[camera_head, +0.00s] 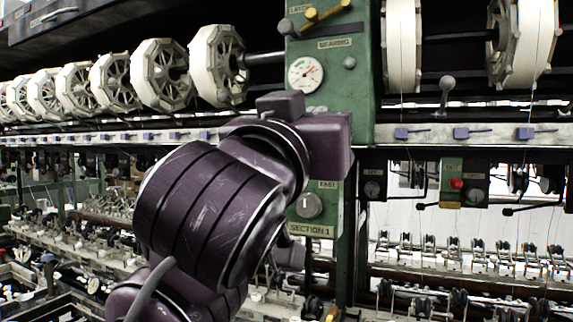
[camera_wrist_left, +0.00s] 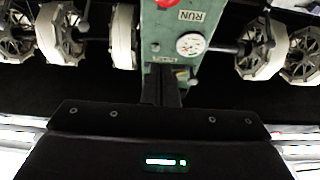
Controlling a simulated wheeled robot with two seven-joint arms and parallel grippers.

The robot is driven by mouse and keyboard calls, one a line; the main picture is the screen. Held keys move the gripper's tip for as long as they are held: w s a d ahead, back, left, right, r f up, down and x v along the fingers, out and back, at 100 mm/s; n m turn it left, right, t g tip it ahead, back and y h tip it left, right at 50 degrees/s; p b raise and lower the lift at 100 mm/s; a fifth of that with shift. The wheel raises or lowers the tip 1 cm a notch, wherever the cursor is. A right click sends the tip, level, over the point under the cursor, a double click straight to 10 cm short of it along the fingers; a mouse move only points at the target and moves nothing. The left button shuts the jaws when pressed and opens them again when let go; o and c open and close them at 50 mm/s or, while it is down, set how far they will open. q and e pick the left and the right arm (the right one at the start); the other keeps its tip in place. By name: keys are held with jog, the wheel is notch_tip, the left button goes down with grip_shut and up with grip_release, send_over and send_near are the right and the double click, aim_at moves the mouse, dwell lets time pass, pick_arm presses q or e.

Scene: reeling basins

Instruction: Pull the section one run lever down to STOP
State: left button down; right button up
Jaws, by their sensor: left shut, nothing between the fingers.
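The green section one post (camera_head: 363,75) carries a SECTION 1 plate (camera_head: 311,230). My purple left arm covers the post's middle in the head view, and no run lever can be made out there. In the left wrist view the post (camera_wrist_left: 152,45) shows a RUN plate (camera_wrist_left: 192,15) beside a red round part (camera_wrist_left: 168,3), cut by the top edge; I cannot tell whether that is the lever's knob. My left gripper (camera_wrist_left: 163,98) is shut and empty, its fingers in front of the post below the gauge. Its fingers are hidden in the head view. My right gripper is not in view.
A dial gauge (camera_head: 305,74) and a yellow LATCH handle (camera_head: 327,12) are on the upper post. A dark knob (camera_head: 310,205) sits below my arm. White reels (camera_head: 218,65) line the left on a shaft. A red button (camera_head: 456,183) is on a box at right.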

pick_arm(q)
jog(key=b+v, duration=0.2)
jog(key=v, duration=0.7)
jog(key=shift+s+b, duration=0.3)
jog(key=shift+s, duration=0.05)
jog(key=shift+a+f, duration=0.1)
jog(key=shift+a, duration=0.05)
